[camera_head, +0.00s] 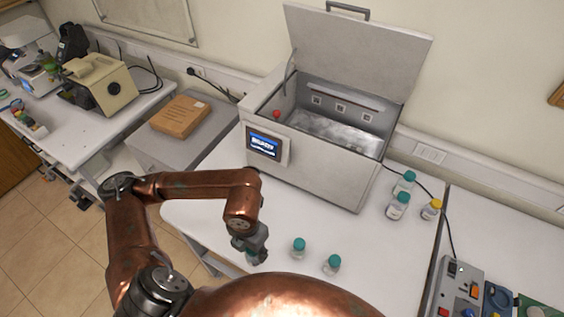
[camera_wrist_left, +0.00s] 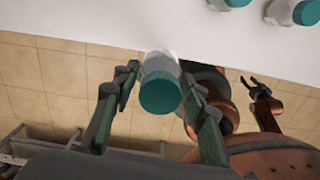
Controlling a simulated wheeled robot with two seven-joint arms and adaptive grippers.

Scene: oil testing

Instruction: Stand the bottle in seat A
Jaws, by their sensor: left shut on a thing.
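My left gripper (camera_head: 252,248) is over the front edge of the white table. In the left wrist view, its fingers (camera_wrist_left: 158,100) are shut on a clear bottle with a teal cap (camera_wrist_left: 160,95), one finger on each side. The bottle is mostly hidden in the head view. The grey bath machine (camera_head: 320,172) stands at the back of the table with its lid (camera_head: 355,50) raised. Three small plates (camera_head: 341,107) are on its inner back wall; their letters are too small to read, so I cannot tell seat A. My right gripper (camera_wrist_left: 262,88) is open and empty in the left wrist view.
Two teal-capped bottles (camera_head: 299,248) (camera_head: 332,265) stand near the table's front. Two more (camera_head: 403,183) (camera_head: 398,206) and a yellow-capped one (camera_head: 431,210) stand right of the machine. A control box (camera_head: 458,290) is at lower right.

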